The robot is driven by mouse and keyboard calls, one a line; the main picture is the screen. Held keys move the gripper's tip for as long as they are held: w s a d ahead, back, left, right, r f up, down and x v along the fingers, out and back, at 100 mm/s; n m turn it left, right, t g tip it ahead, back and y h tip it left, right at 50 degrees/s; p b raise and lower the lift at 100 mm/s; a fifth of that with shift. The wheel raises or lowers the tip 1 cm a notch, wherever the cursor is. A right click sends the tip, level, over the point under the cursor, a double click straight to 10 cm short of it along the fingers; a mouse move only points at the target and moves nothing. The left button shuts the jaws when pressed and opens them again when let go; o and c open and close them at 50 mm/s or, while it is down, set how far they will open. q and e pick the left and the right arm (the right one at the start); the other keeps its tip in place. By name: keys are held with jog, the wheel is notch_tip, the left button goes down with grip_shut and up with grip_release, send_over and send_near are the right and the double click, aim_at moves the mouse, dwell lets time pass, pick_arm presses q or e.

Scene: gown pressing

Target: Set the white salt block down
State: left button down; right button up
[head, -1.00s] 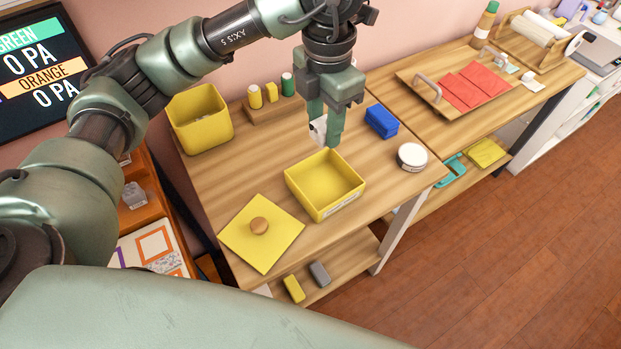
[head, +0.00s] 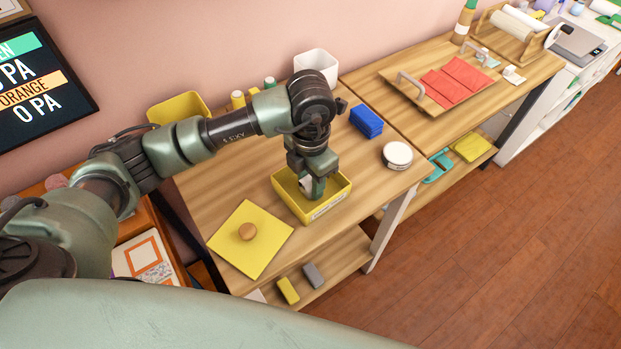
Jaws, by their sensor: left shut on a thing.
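My left gripper (head: 312,190) points down into the open yellow box (head: 328,203) on the wooden table. It is shut on the white salt block (head: 304,184), of which only a small pale part shows beside the fingers. The box walls and the gripper hide the rest, so I cannot tell whether the block touches the box floor. My right gripper is not in view.
A yellow lid (head: 250,240) with a round wooden knob lies left of the box. A blue block stack (head: 366,121) and a round white-lidded tin (head: 397,155) stand to the right. A yellow bin (head: 178,107) and a white bin (head: 316,65) are behind.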

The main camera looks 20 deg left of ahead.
pick_arm(q)
jog(key=shift+f+b, duration=0.2)
jog(key=shift+b, duration=0.1)
jog(key=c, duration=0.9)
grip_release()
jog(key=shift+r, duration=0.1)
jog(key=shift+c, duration=0.2)
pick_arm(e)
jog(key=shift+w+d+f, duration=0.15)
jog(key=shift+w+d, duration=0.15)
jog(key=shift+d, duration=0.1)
pick_arm(q)
jog(key=shift+r, duration=0.1)
jog(key=shift+r+p, duration=0.2)
jog(key=shift+p, duration=0.15)
notch_tip(320, 180, up, 12)
jog(key=b, duration=0.1)
jog(key=shift+b, duration=0.3)
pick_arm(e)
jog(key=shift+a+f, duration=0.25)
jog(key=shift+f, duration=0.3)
pick_arm(q)
jog(key=shift+f, duration=0.15)
